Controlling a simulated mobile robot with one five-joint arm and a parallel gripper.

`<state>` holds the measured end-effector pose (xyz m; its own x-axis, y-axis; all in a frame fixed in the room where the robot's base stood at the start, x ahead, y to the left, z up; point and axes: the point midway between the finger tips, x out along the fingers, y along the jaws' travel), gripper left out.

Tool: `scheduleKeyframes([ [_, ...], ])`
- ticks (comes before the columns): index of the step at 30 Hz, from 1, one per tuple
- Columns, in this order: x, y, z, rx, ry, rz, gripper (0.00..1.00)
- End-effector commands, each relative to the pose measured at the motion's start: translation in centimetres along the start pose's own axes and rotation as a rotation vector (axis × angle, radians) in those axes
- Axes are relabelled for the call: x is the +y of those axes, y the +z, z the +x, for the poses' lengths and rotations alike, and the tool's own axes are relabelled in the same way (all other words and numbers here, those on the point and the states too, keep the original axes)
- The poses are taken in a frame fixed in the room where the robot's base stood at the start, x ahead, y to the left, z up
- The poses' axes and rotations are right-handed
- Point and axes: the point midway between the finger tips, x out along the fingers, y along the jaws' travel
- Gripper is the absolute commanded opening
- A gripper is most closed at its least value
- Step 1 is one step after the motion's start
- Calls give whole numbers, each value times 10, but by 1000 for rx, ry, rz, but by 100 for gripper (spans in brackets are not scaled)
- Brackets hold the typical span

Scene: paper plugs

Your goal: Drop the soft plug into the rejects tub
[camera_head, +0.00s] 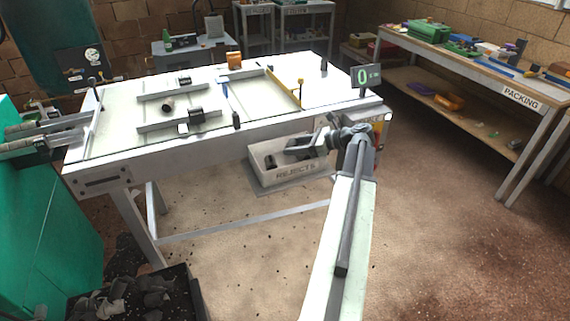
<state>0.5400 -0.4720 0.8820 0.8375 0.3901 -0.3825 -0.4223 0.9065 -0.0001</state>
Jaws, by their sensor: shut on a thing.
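The rejects tub (283,174) is a pale open box labelled REJECTS, standing low by the table's near right side. My gripper (291,146) reaches in from the right and is over the tub's opening, its fingers pointing left. It is shut on a plug, which is small and mostly hidden by the fingers. A dark object (270,161) shows inside the tub at the left; I cannot tell what it is.
A packing bench (480,75) stands at the right. A green cabinet (40,215) and a dark bin of scraps (140,298) are at the left. The floor at right is open.

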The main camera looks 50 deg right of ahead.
Motion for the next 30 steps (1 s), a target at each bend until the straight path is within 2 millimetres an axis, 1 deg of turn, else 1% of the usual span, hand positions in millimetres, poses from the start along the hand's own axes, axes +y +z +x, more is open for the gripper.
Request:
scheduleKeyframes([
  [1, 0, 0, 0, 0, 0, 0, 58],
  [3, 0, 0, 0, 0, 0, 0, 75],
  [13, 0, 1, -2, 0, 0, 0, 75],
  [14, 0, 2, -5, 0, 0, 0, 75],
  [17, 0, 4, -21, 0, -2, 1, 75],
  [21, -1, 4, -51, 0, -2, 1, 75],
  [24, 0, 3, -66, 0, -1, 1, 75],
  [27, 0, 2, -76, 0, 0, 1, 75],
  [30, 0, 1, -78, 0, 1, 0, 75],
])
